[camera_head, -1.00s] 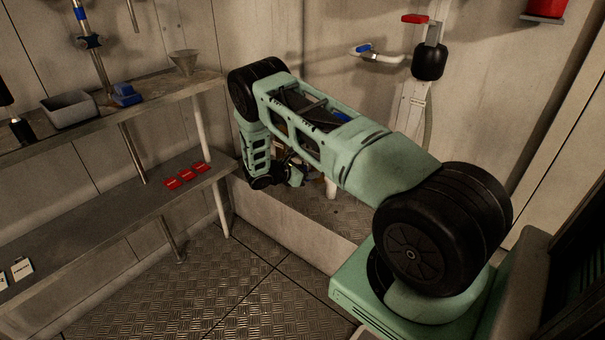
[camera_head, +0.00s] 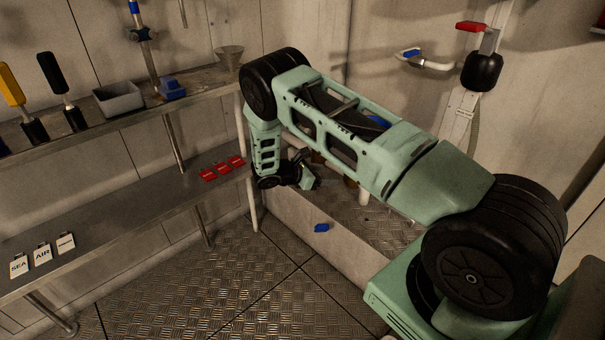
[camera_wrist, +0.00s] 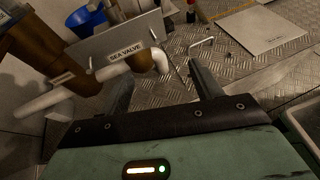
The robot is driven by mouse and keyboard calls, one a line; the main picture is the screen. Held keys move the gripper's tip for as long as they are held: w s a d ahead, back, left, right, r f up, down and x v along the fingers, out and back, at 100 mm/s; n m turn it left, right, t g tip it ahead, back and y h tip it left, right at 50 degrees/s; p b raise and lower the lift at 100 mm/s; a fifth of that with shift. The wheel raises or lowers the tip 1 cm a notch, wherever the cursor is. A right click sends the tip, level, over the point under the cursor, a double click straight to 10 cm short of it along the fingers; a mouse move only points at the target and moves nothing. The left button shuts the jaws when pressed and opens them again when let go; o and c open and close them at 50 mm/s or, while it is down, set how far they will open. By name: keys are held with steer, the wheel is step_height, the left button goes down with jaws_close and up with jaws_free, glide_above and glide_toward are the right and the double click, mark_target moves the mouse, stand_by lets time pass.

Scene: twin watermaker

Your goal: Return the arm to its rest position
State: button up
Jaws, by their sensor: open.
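My arm (camera_head: 375,145) is pale green with black joints and reaches left across the head view, its forearm bent down beside the shelves. My gripper (camera_head: 311,174) hangs near the wall ledge, small and partly hidden in that view. In the wrist view my gripper (camera_wrist: 160,88) has its two dark fingers apart with nothing between them. Past the fingers are a plate labelled SEA VALVE (camera_wrist: 124,58) and a white pipe (camera_wrist: 92,99).
Shelves on the left hold a grey bin (camera_head: 118,100), a funnel (camera_head: 229,58), red tags (camera_head: 222,168) and white labelled tags (camera_head: 42,255). A small blue object (camera_head: 321,228) shows by the ledge; its support is unclear. A red-handled valve (camera_head: 472,27) is on the wall. The patterned floor (camera_head: 235,290) is clear.

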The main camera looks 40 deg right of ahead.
steer(key=v, duration=0.9)
steer(key=shift+a+f+p, duration=0.2)
steer(key=shift+p, duration=0.15)
steer(key=shift+s, duration=0.15)
steer(key=s+a+r+m+y, duration=0.2)
steer(key=s+a+r+y, duration=0.35)
steer(key=a, duration=0.55)
steer(key=s+a+r+m+y, duration=0.3)
steer(key=s+a+r, duration=0.4)
steer(key=a+r, duration=0.3)
steer(key=s+a+r+m+t+y, duration=0.1)
steer(key=s+a+r+m+y, duration=0.25)
steer(key=s, duration=0.65)
steer(key=s+a+r+t+y, duration=0.1)
steer(key=s+a+r+y, duration=0.1)
steer(key=s+a+r, duration=0.6)
step_height(320, 180, up, 18)
steer(key=s+d+p, duration=0.1)
steer(key=s+p, duration=0.1)
steer(key=p, duration=1.9)
steer(key=shift+s+d+p, duration=0.2)
steer(key=shift+s+p, duration=0.15)
steer(key=shift+s, duration=0.05)
